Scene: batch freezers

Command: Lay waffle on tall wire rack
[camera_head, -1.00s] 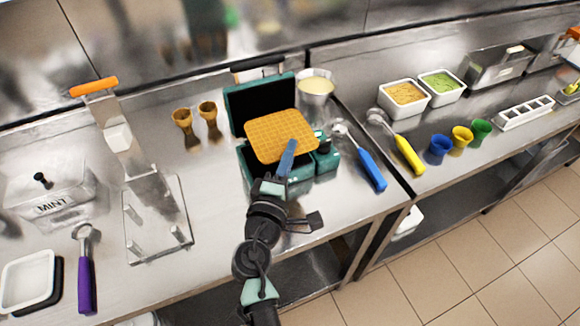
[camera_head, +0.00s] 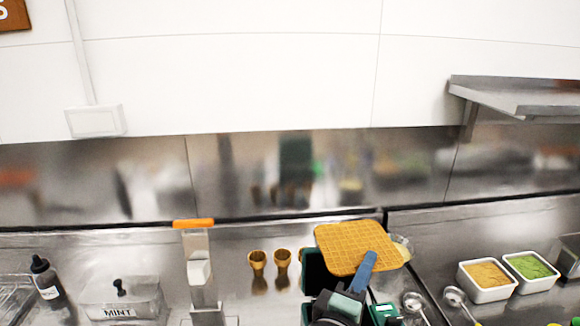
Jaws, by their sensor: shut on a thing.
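The square golden waffle (camera_head: 345,250), with a grid pattern, is in the lower middle of the head view. My gripper (camera_head: 366,266) is shut on its near edge and holds it up, tilted, above the counter. The blue fingers cover a small part of the waffle. The dark green waffle iron (camera_head: 313,272) stands open behind and below, partly hidden by the waffle and my arm. I make out no tall wire rack in this view.
A MINT container (camera_head: 121,297) and dark bottle (camera_head: 45,278) are farther left. White tubs (camera_head: 487,281) stand right. A metal shelf (camera_head: 515,97) juts from the wall at upper right.

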